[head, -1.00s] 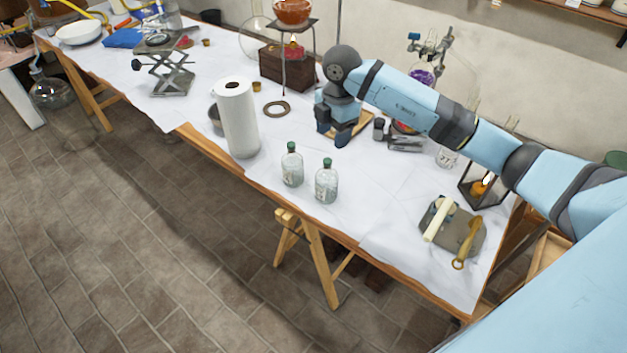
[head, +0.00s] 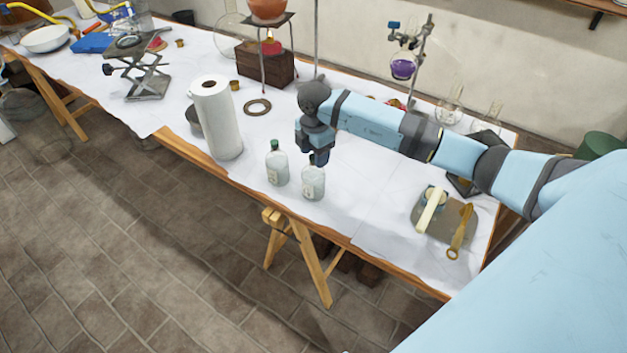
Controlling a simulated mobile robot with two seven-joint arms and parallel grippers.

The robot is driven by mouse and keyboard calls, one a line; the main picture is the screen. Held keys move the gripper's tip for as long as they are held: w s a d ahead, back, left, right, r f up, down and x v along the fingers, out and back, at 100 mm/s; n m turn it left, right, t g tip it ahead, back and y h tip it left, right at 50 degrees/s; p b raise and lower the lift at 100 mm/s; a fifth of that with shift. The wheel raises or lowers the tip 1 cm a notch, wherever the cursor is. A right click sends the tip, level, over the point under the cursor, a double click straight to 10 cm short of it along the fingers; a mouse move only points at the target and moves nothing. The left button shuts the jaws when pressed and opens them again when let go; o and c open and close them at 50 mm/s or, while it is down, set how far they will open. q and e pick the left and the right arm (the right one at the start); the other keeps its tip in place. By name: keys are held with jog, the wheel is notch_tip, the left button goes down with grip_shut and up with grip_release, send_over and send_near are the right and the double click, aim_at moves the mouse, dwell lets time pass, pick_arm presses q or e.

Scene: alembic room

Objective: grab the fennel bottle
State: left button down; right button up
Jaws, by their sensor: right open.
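Two clear glass bottles stand upright near the front edge of the table. The left bottle (head: 277,167) shows its dark green cap. The right bottle (head: 313,184) has its neck and cap hidden behind my right gripper (head: 318,160). Both bottles have pale labels too small to read, so I cannot tell which one is fennel. My right gripper is open and points down at the top of the right bottle. Whether its fingers are around the neck cannot be told. My left gripper is not in view.
A paper towel roll (head: 217,120) stands left of the bottles. A grey board (head: 425,226) with a pale stick and a brass tool lies to the right. White tabletop between bottles and board is clear.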

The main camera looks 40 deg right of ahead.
aim_at(313, 176)
jog(key=f, duration=0.3)
jog(key=shift+w+f, duration=0.2)
jog(key=shift+f, duration=0.1)
grip_shut()
jog(key=shift+r, duration=0.15)
